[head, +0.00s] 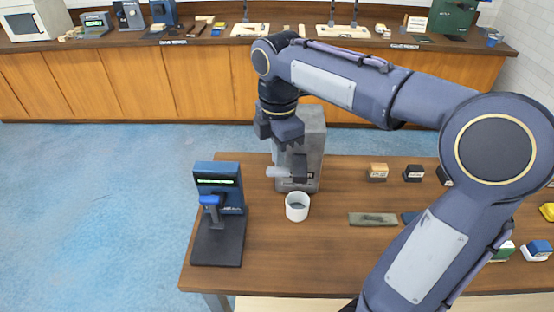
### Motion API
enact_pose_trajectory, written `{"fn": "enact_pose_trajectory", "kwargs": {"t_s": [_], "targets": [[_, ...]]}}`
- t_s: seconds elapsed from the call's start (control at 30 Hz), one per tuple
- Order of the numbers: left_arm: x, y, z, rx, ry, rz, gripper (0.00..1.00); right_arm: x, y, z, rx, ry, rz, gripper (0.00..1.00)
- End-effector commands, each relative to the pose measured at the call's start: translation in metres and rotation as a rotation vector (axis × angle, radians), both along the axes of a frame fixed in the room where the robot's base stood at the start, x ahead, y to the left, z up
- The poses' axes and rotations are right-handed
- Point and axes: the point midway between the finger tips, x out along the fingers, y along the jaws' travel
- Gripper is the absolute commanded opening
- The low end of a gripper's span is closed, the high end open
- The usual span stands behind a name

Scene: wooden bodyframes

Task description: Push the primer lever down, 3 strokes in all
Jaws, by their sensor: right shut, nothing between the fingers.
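A grey boxy unit (313,150) stands upright on the wooden table, partly hidden behind my right gripper. A pale grey horizontal bar (284,172), which looks like the primer lever, sticks out to the left at its front, beside a dark block. My right gripper (284,138) points down above this bar, shut and empty; a small gap seems to separate them, but contact is hard to judge. A white cup (297,207) stands on the table in front of the unit. My left gripper is not in view.
A blue and black device (219,215) with a lit display stands at the table's left edge. A grey-green flat block (373,219) and several small boxes lie to the right. My right arm crosses above the table's right side. A long bench (150,70) runs along the back.

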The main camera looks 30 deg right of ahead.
Motion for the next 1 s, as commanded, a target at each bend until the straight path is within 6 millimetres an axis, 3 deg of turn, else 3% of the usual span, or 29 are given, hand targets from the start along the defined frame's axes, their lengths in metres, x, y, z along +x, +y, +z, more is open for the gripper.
{"fn": "enact_pose_trajectory", "kwargs": {"t_s": [1.0], "targets": [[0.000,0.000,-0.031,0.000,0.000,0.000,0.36,0.000,0.000,-0.044,0.000,0.001,0.000,0.00]]}}
